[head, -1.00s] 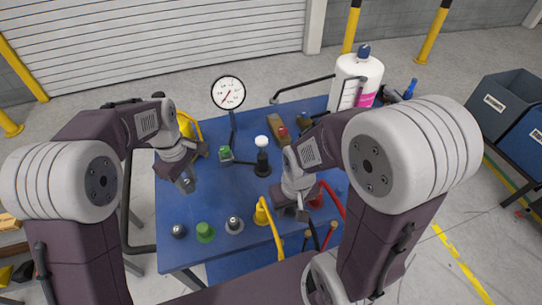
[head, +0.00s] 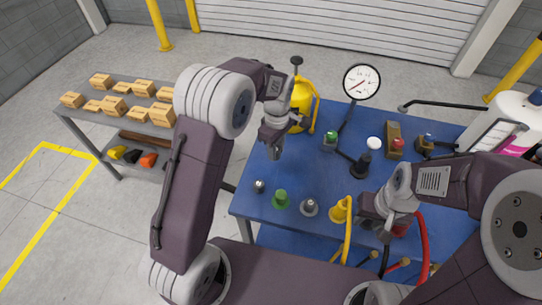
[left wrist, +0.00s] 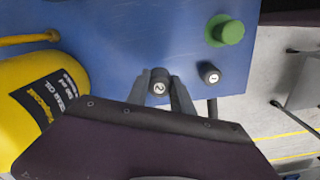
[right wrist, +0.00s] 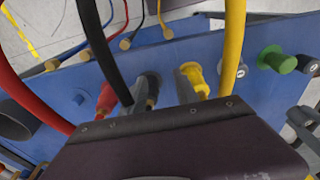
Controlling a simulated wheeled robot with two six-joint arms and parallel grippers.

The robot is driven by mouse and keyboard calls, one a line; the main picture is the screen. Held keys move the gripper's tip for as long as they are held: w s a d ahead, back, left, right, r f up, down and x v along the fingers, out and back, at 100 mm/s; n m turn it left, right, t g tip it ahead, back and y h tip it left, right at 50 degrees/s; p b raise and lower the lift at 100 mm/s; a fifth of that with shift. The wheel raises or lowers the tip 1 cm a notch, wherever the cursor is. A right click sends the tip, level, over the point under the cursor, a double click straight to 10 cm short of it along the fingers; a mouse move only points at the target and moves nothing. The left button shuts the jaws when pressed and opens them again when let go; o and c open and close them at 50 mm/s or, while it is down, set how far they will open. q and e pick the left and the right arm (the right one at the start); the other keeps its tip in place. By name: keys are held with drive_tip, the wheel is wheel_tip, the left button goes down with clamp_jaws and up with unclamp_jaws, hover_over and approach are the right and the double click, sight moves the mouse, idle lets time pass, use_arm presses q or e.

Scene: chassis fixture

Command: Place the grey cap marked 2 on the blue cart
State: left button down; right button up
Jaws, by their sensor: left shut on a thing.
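My left gripper (head: 270,150) is over the left part of the blue cart (head: 315,165), near the yellow bottle. In the head view the cap is hardly distinguishable from the fingers. My right gripper (head: 382,226) is low at the cart's front edge; in the right wrist view its fingers stand apart around a dark hose fitting, apparently without gripping it.
The yellow bottle (head: 301,101) and gauge (head: 361,82) stand behind. Hoses hang near my right gripper. The middle left is clear.

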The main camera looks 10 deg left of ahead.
sight(268, 164)
use_arm(q)
drive_tip(key=a, duration=0.1)
drive_tip(key=a+f, duration=0.2)
drive_tip(key=shift+w, duration=0.3)
drive_tip(key=shift+f, duration=1.95)
drive_tip(key=shift+d+f, duration=0.1)
drive_tip(key=c, duration=1.1)
unclamp_jaws()
wheel_tip(268, 164, up, 12)
drive_tip(key=s+a+f+m, duration=0.2)
drive_tip(key=s+m, duration=0.4)
drive_tip(key=s, duration=0.3)
drive_tip(key=s+a+f+m+t, duration=0.1)
drive_tip(key=s+a+f+m, duration=0.1)
drive_tip(key=s+m, duration=0.5)
drive_tip(key=shift+s+a+f+p, duration=0.35)
drive_tip(key=shift+s+f, duration=0.2)
drive_tip(key=shift+s, duration=0.5)
